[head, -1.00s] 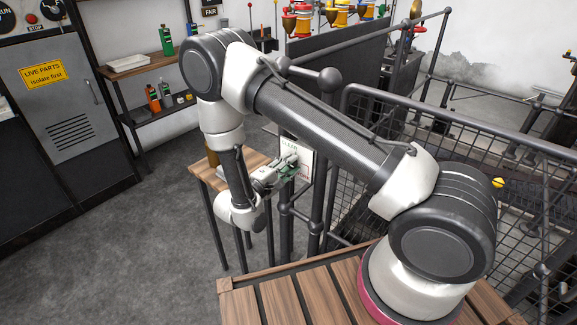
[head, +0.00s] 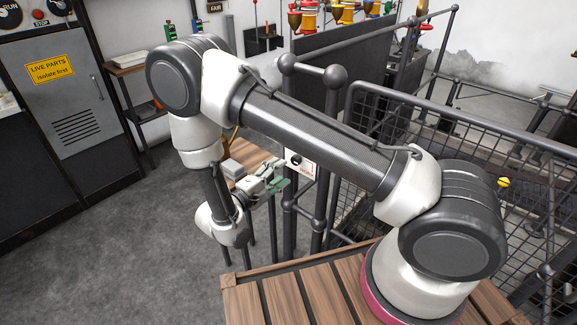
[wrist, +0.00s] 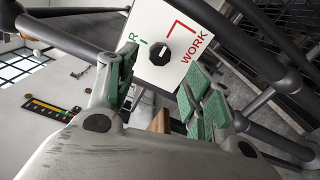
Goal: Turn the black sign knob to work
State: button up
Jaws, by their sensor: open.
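The black sign knob (wrist: 166,50) sits on a white sign (wrist: 150,22) with red WORK lettering, a red angled line and a green tick. The knob's small white mark points up in the wrist view, towards the lower end of the red line. In the head view the sign (head: 304,170) hangs on dark posts, its knob (head: 296,160) small. My gripper (wrist: 163,88) is open, its green-padded fingers apart and empty, short of the knob and not touching it. It also shows left of the sign in the head view (head: 281,180). Part of the sign is cut off in the wrist view.
Dark railing posts (head: 320,205) and a mesh fence stand around the sign. A small wooden table (head: 243,152) is behind my gripper. A grey cabinet (head: 75,95) stands at the left. The floor (head: 110,220) at the left is clear.

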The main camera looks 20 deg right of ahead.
jog(key=v, duration=0.5)
jog(key=shift+d, duration=0.1)
jog(key=s+d+n+g, duration=0.3)
jog(key=s+d+g, duration=0.2)
jog(key=s, duration=0.1)
jog(key=s+d+r+m+y, duration=0.4)
jog(key=s+d+r+y, duration=0.1)
jog(key=r, duration=0.5)
jog(key=s+d+r+m+y, duration=0.4)
jog(key=d+r, duration=0.4)
jog(key=r, duration=0.3)
jog(key=s+d+r+m+y, duration=0.4)
jog(key=s+d+r+y, duration=0.2)
jog(key=r, duration=0.5)
jog(key=shift+s+d+g, duration=0.3)
jog(key=shift+d, duration=0.1)
